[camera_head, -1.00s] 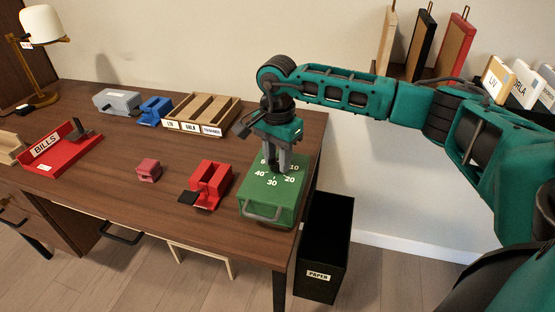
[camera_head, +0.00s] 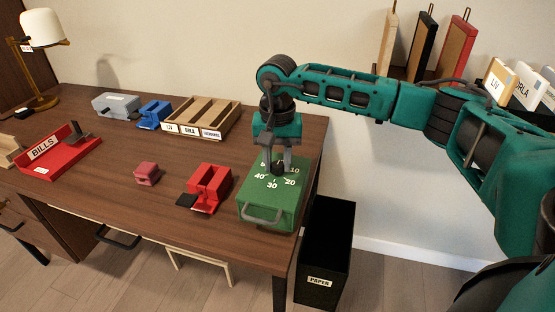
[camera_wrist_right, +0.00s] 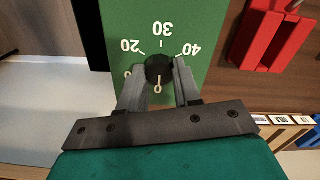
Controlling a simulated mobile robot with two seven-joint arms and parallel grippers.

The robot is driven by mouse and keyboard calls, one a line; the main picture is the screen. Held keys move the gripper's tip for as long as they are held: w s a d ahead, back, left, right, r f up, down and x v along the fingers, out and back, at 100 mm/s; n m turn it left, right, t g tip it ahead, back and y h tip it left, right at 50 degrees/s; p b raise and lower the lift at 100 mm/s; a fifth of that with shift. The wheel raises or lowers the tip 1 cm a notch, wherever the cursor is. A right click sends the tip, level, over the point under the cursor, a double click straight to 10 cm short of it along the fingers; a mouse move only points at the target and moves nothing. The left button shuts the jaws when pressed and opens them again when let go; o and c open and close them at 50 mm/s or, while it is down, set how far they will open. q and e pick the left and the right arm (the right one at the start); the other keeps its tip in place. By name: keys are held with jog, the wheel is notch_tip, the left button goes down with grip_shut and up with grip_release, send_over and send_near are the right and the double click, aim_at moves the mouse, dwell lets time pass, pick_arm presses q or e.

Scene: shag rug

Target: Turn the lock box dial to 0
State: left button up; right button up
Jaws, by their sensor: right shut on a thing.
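The green lock box (camera_head: 255,195) sits at the right front of the desk, with a grey handle on its front. Its black round dial (camera_wrist_right: 159,67) is on top, ringed by white numbers. The dial also shows in the head view (camera_head: 278,169), partly covered by the fingers. My right gripper (camera_head: 278,163) points down and is shut on the dial, one finger on each side in the right wrist view (camera_wrist_right: 160,73). The 0 is on the gripper side of the dial, a white line just above it. I cannot tell whether that line is the dial's pointer. My left gripper is out of view.
A red stapler-like object (camera_head: 210,184) and a small dark red block (camera_head: 147,173) lie left of the box. A wooden sorter (camera_head: 205,115) stands behind. A red BILLS tray (camera_head: 60,158) is at the left. A black PAPER bin (camera_head: 325,250) stands beside the desk.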

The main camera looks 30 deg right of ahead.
aim_at(277, 164)
dwell(0.4)
jog(key=o, duration=0.7)
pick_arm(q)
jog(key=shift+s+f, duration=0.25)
pick_arm(e)
jog(key=o, duration=0.4)
jog(key=shift+c, duration=0.2)
pick_arm(q)
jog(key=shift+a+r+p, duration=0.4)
jog(key=shift+p, duration=0.3)
pick_arm(e)
notch_tip(277, 164, up, 13)
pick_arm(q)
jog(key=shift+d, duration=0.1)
